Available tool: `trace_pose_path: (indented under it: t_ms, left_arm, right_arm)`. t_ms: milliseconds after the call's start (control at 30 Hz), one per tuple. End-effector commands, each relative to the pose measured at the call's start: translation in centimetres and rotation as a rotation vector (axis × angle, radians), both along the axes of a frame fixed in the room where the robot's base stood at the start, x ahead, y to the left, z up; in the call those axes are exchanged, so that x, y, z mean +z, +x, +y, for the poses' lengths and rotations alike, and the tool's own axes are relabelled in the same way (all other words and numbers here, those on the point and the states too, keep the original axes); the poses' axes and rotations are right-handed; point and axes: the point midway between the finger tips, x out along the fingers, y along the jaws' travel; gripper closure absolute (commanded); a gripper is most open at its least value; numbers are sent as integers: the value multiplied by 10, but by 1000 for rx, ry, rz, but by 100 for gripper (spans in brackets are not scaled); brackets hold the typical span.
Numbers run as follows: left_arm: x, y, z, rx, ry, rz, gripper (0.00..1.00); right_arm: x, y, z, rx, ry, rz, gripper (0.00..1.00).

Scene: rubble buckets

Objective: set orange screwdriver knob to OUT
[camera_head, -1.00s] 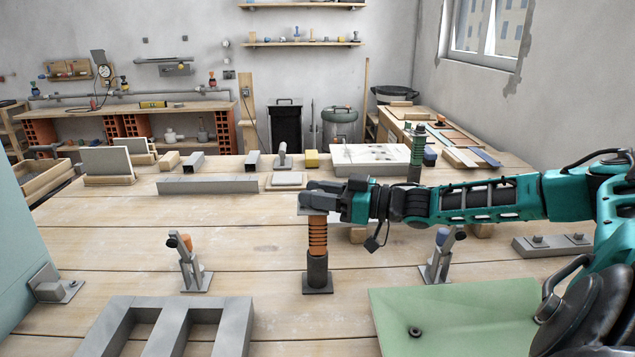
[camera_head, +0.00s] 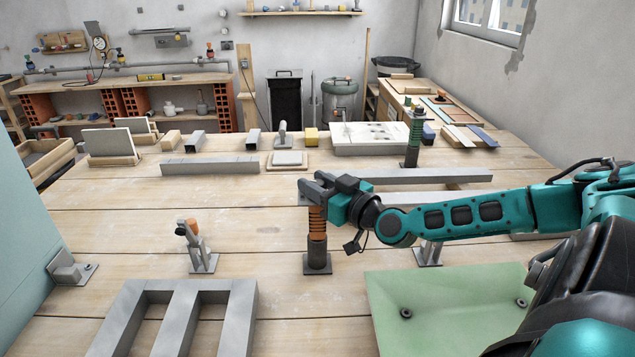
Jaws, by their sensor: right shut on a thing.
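The orange screwdriver knob (camera_head: 317,219) stands upright in a dark grey socket on a square base plate (camera_head: 317,262) in the middle of the table. My right gripper (camera_head: 313,187) is shut on the top of the knob, reaching in from the right. Its fingers hide the knob's top. A dark band shows between the orange part and the socket. No OUT mark is readable. My left gripper does not show.
A green panel (camera_head: 445,306) lies at the front right. A grey metal frame (camera_head: 180,310) lies at the front left. Toggle clamps stand left (camera_head: 196,250) and right (camera_head: 429,252) of the knob. A green-handled tool (camera_head: 413,140) stands farther back. Bare boards surround the knob's base.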

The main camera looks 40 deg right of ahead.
Motion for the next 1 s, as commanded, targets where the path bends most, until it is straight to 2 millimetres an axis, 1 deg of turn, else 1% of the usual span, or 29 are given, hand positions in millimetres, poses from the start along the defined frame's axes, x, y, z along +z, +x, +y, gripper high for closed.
trace_pose_path:
  t_ms: [233, 633, 667, 867, 1000]
  left_arm:
    - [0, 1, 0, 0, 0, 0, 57]
    - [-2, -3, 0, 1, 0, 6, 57]
    - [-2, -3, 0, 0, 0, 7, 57]
    - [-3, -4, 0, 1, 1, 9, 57]
    - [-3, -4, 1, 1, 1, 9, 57]
  right_arm:
    - [1, 0, -1, -33, -2, -4, 93]
    - [2, 1, -1, -38, -4, -6, 93]
    - [2, 1, -1, -38, -4, -6, 62]
    - [2, 1, -1, -37, -4, -4, 43]
    - [1, 0, -1, -36, -3, -3, 43]
